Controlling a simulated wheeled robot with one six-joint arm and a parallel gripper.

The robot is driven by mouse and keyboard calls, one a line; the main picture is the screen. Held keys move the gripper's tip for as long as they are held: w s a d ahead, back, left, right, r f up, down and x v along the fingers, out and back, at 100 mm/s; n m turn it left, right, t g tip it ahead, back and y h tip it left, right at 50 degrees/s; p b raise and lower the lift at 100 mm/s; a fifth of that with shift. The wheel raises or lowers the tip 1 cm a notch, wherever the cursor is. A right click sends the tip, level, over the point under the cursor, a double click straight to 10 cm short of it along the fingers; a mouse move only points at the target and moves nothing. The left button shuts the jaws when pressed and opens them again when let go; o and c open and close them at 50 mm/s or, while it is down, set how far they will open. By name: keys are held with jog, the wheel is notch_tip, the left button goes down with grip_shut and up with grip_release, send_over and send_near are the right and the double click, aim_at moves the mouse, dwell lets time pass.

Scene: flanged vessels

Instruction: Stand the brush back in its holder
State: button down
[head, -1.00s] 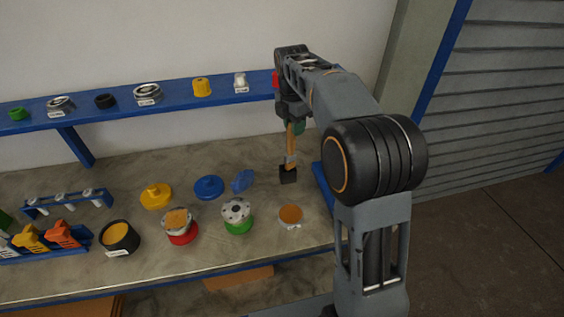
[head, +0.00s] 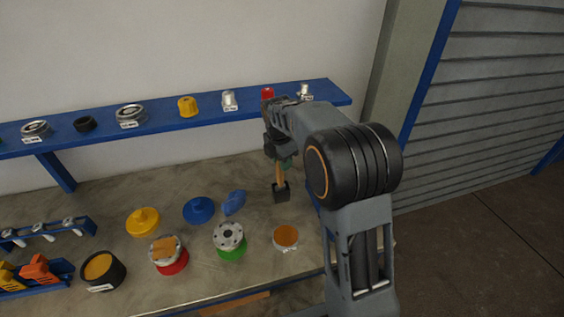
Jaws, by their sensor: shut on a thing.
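The brush (head: 280,174) has a tan wooden handle and hangs upright, its lower end down. My gripper (head: 284,163) is shut on the upper part of the handle, directly above the holder. The small dark square holder (head: 281,196) stands on the bench. The brush's lower end is hidden by the holder's front wall and seems to be inside its opening. I cannot tell whether it touches the bottom.
A blue lobed part (head: 234,202), a blue flanged cap (head: 199,209) and a green-based flanged vessel (head: 230,241) stand left of the holder. An orange-topped cup (head: 286,236) is in front. A blue shelf (head: 205,115) runs behind, above the bench.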

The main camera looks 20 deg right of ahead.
jog(key=shift+f, duration=0.3)
jog(key=c, duration=0.9)
grip_release()
jog(key=shift+o, duration=0.2)
